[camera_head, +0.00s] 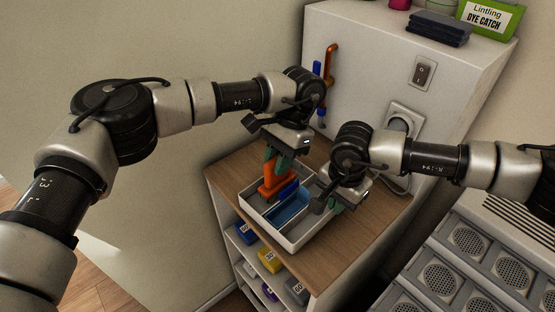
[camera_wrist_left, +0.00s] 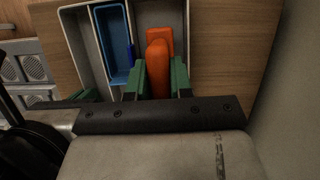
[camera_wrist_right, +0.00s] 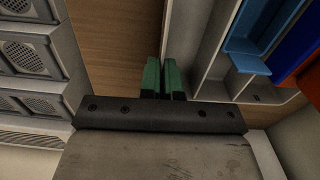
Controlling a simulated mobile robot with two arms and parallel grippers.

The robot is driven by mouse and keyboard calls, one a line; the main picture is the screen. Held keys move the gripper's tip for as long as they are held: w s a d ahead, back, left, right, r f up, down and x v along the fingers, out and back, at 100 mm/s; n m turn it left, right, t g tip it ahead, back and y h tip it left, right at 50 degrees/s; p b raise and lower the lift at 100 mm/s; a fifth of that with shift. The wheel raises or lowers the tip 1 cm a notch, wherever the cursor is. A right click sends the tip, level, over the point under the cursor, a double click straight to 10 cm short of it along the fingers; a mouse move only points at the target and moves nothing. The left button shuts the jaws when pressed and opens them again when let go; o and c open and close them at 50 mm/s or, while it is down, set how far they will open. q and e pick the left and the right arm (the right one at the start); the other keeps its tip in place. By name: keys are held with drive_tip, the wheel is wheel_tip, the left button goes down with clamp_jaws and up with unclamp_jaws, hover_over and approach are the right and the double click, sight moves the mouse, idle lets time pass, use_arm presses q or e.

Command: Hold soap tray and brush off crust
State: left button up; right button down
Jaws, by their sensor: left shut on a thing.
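The orange brush (camera_head: 272,184) stands in the left compartment of a white divided box (camera_head: 262,219). It also shows in the left wrist view (camera_wrist_left: 158,58). My left gripper (camera_head: 272,160) is shut on its upper part from above. The blue soap tray (camera_head: 292,208) lies in the neighbouring compartment, and also shows in the left wrist view (camera_wrist_left: 113,42). I cannot make out any crust on it. My right gripper (camera_wrist_right: 163,80) is at the box's right wall, its fingers close together. I cannot tell whether the wall is between them.
A darker blue item (camera_head: 289,189) is between the brush and the soap tray. The box stands on a wooden-topped shelf unit (camera_head: 375,222) with coloured items below. A white cabinet with a switch (camera_head: 422,73) rises behind. Grey speaker-like units (camera_head: 455,265) stand at right. Bare wood lies right of the box.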

use_arm(q)
drive_tip(key=shift+f, duration=0.6)
idle(0.7)
drive_tip(key=shift+w+d, duration=0.1)
drive_tip(key=shift+w+d, duration=0.65)
drive_tip(key=shift+w, duration=0.1)
drive_tip(key=shift+s+a, duration=0.1)
drive_tip(key=shift+s+a+f, duration=0.15)
drive_tip(key=shift+s+a, duration=0.3)
drive_tip(key=shift+s, duration=0.05)
drive_tip(key=shift+s+a, duration=0.15)
drive_tip(key=shift+s, duration=0.05)
drive_tip(key=shift+s+a, duration=0.35)
drive_tip(key=shift+s, duration=0.05)
drive_tip(key=shift+a, duration=0.1)
